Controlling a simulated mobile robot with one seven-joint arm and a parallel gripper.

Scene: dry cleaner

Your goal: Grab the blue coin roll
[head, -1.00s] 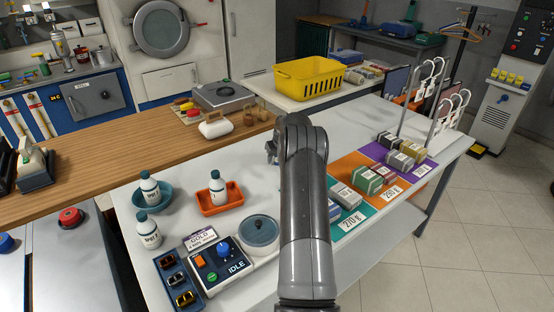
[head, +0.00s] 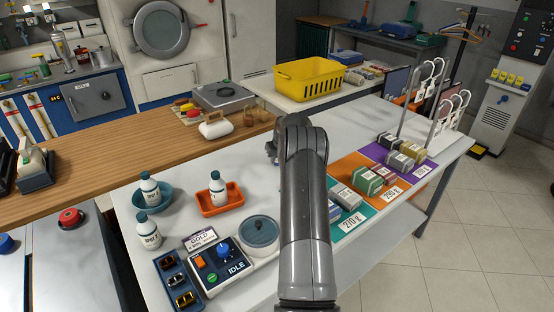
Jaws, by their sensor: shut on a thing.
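My arm (head: 306,220) rises through the middle of the head view, and its bulk hides my gripper's fingertips and whatever is between them. A small grey part of mine shows left of the arm's top, above the white table; I cannot tell which part it is. A small blue block (head: 334,209) lies on the teal mat, just right of my arm and partly covered by it. It may be a blue coin roll, but its shape is too small to tell. A grey wrapped block (head: 346,196) lies beside it.
Green and red blocks (head: 367,181) lie on the orange mat, grey and gold ones (head: 398,158) on the purple mat. Left of my arm are a round scale (head: 260,233), an orange tray (head: 206,210) with a bottle, and a control box (head: 221,262). White racks stand far right.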

